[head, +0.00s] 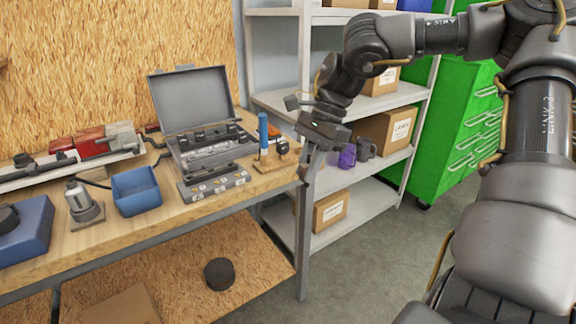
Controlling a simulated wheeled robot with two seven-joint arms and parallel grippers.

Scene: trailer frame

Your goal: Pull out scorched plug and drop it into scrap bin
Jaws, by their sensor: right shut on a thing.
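My right gripper (309,158) reaches down beside the right end of the workbench, in front of the metal shelves. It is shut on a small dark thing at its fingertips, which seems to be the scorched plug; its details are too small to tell. A grey block with a row of round fittings (215,184) lies at the front of the bench, left of the gripper. An open blue bin (137,205), which looks like the scrap bin, stands farther left on the bench, well apart from the gripper. My left gripper is not in view.
An open grey case (190,100) stands behind the block. A blue-handled tool (263,130) stands upright between case and gripper. A grey canister (78,197) stands left of the blue bin. Shelves with boxes (385,137) and a green cabinet (465,125) are behind my right arm.

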